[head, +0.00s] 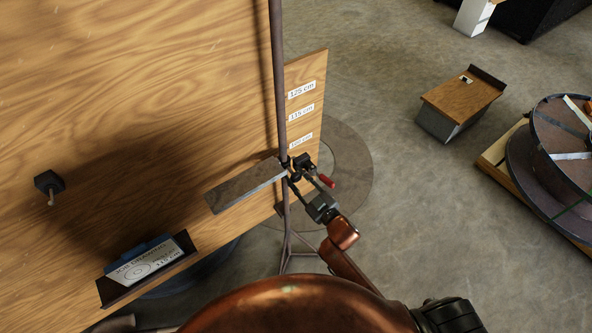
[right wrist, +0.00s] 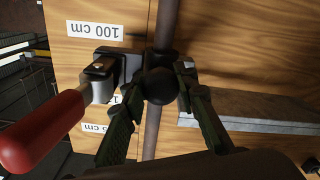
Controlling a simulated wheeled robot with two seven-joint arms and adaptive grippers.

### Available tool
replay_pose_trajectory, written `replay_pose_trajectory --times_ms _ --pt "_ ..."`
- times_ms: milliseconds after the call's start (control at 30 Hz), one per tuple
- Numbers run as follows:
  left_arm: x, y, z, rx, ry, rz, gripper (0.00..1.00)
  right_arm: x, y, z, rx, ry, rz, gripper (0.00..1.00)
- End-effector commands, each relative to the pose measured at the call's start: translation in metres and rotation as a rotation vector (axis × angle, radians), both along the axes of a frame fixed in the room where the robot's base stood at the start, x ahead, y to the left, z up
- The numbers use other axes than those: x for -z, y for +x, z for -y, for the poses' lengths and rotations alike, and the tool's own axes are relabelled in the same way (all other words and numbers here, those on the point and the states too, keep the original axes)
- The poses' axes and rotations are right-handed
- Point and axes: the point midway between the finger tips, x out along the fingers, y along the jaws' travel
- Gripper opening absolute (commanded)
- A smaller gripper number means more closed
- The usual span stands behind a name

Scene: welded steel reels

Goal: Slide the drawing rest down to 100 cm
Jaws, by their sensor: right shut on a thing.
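The drawing rest (head: 245,187) is a flat grey plate, reaching left from a clamp on a thin upright pole (head: 279,80). It also shows at the right of the right wrist view (right wrist: 255,115). The clamp (right wrist: 110,65) has a red-handled lever (right wrist: 45,130) sticking out. My right gripper (head: 306,182) is shut on a dark round knob (right wrist: 160,86) at the clamp, in front of the pole. In the right wrist view, which is upside down, the 100 cm label (right wrist: 95,31) is clear of the clamp; lower labels are partly hidden. My left gripper is not in view.
A wooden board (head: 130,90) stands behind the pole; a narrower strip carries height labels (head: 301,90). A tray with a job drawing card (head: 150,262) is at lower left. A small wood-topped box (head: 460,97) and a steel reel (head: 560,145) stand right, beyond open floor.

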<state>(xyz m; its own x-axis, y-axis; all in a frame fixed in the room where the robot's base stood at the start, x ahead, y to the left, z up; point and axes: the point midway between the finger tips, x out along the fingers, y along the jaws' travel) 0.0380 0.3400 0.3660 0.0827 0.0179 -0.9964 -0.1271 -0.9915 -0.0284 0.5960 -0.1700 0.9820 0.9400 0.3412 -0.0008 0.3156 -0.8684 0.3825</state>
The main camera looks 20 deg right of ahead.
Motion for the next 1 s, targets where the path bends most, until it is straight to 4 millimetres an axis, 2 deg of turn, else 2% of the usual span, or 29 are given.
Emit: replay_pose_trajectory --times_ms 33,200,667,700,933,1000 --pt "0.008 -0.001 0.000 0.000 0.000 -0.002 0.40 0.014 0.000 0.000 0.000 0.001 -0.004 0.00" --pt "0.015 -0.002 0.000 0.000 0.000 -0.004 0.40 0.029 0.000 0.000 0.001 0.000 -0.002 0.00" --pt "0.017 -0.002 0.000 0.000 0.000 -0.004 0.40 0.037 -0.001 0.000 0.000 -0.001 -0.006 0.00" --pt "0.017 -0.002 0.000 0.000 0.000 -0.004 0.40 0.037 -0.001 0.000 0.001 -0.002 -0.007 0.28" --pt "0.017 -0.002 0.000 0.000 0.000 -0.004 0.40 0.035 0.000 0.000 0.001 0.000 -0.004 0.44" --pt "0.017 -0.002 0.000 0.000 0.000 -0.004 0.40 0.035 0.000 0.000 0.000 0.000 -0.003 0.46"
